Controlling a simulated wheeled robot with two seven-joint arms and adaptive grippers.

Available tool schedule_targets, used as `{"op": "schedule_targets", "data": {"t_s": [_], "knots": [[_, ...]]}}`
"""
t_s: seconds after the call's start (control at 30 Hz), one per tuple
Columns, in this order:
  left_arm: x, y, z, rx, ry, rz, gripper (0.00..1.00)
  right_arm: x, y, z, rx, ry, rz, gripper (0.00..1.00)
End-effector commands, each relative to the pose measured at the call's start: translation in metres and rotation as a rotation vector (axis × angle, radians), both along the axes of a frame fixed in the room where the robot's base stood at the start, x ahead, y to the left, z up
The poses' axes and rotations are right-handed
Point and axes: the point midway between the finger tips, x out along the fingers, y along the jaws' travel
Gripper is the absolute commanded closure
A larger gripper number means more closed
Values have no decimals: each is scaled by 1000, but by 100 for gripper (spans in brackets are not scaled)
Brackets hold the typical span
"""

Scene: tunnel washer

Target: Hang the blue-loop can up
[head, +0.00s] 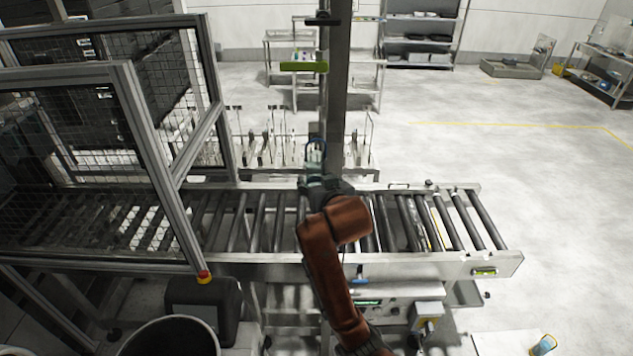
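A blue loop (317,141) stands above a pale grey can (315,158) in the middle of the head view. My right gripper (318,179) is at the can's lower part, beyond the roller conveyor's near rail, and the can looks upright in it. The gripper looks shut on the can, though its fingers are partly hidden by my orange wrist. My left gripper is not in view.
A grey post (337,90) with a green bar (303,67) rises behind the can. A rack of several pale items (262,150) stands behind the conveyor (480,262). A mesh guard (150,140) blocks the left. A small blue item (545,344) lies lower right.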

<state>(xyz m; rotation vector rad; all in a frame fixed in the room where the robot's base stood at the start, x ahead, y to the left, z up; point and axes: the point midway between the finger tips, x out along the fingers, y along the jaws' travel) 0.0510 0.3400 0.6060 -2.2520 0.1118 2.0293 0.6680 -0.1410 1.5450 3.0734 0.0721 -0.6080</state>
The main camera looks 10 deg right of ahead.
Motion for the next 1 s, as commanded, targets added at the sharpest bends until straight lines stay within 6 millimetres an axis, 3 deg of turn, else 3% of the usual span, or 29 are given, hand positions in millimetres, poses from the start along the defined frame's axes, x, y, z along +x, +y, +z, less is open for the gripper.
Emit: {"op": "schedule_targets", "data": {"t_s": [0.13,0.47,1.0], "knots": [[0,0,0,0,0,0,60,0,0,0,0,0,0,40],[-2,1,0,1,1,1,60,-4,0,2,0,-1,1,40],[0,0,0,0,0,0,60,-94,-3,40,4,-4,3,40]]}}
